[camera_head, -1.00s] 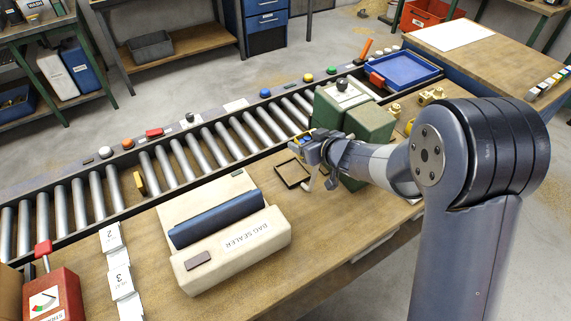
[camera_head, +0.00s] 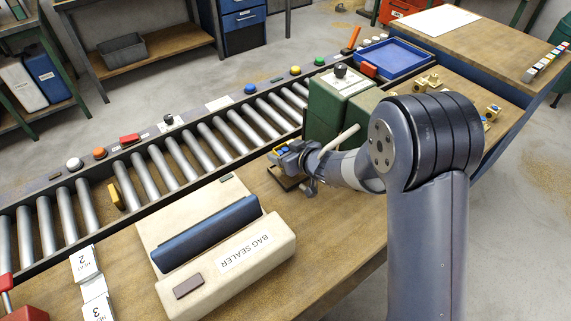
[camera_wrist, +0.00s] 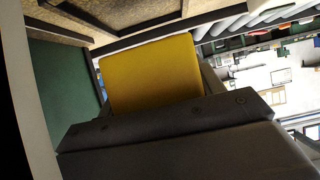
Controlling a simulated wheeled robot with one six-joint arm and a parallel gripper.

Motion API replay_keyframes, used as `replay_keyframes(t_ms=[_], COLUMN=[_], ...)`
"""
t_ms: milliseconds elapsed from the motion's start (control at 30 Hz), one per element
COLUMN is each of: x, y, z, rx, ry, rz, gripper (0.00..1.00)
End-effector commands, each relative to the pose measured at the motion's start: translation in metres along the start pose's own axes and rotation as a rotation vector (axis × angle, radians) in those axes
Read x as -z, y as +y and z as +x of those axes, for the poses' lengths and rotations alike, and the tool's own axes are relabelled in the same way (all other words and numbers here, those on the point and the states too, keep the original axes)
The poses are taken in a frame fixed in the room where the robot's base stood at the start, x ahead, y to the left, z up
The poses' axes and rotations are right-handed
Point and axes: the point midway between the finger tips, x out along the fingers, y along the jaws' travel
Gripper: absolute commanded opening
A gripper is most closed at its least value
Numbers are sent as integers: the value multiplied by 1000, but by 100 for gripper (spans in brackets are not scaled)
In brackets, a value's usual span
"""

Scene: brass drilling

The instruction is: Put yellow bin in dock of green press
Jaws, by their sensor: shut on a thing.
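My gripper (camera_head: 282,156) is shut on the yellow bin (camera_wrist: 152,75), which fills the middle of the wrist view. In the head view only small bits of yellow show at the gripper's tip. The green press (camera_head: 326,105) stands just right of and behind my gripper; its green side (camera_wrist: 62,82) shows at the left of the wrist view. The dock, a dark square frame (camera_head: 286,181) on the bench, lies under and just in front of the gripper, largely hidden by it. I cannot tell how high the bin is above it.
A bag sealer (camera_head: 215,240) stands left of the dock. The roller conveyor (camera_head: 180,165) runs behind. A blue tray (camera_head: 390,60) and brass parts (camera_head: 427,83) lie beyond the press. Bare bench lies in front of the gripper.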

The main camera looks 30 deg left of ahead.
Motion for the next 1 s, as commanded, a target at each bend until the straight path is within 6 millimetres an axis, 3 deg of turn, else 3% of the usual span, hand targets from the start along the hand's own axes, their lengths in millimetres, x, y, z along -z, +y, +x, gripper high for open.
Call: replay_keyframes(t_ms=[300, 667, 700, 1000], x=[-33, -37, -37, -36], y=[0, 0, 0, 0], z=[18, 20, 20, 20], rx=[0, -1, -1, -1], ry=[0, 1, 1, 1], rz=[1, 0, 0, 0], gripper=[39, 39, 64, 85])
